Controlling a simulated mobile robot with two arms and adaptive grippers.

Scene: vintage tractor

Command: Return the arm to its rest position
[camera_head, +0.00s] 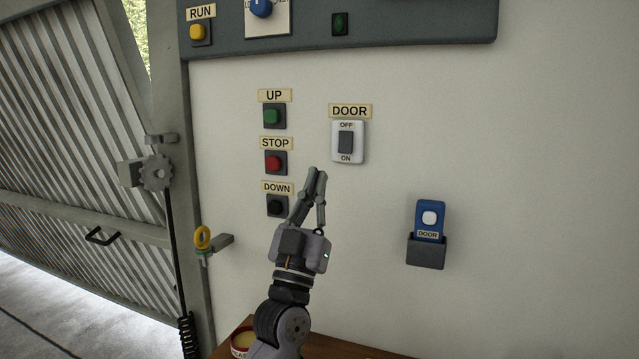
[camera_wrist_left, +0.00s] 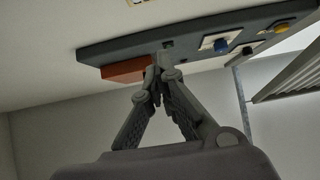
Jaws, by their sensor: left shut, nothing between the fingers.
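My left gripper (camera_head: 315,174) is raised in front of the white wall, fingers pointing up and shut with nothing between them. In the head view its tips are just below and left of the DOOR switch (camera_head: 346,142), and the fingers are beside the black DOWN button (camera_head: 277,205). I cannot tell whether the tips touch the wall. In the left wrist view the closed fingertips (camera_wrist_left: 158,62) overlap the grey panel (camera_wrist_left: 120,50) and a red-brown block (camera_wrist_left: 125,71) behind them. My right gripper is not in view.
The UP button (camera_head: 274,116) and STOP button (camera_head: 275,162) are on the wall. A blue DOOR remote (camera_head: 430,215) sits in a dark holder at the right. A wooden surface (camera_head: 335,347) with a round container (camera_head: 242,343) is below. A corrugated door (camera_head: 70,130) stands at the left.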

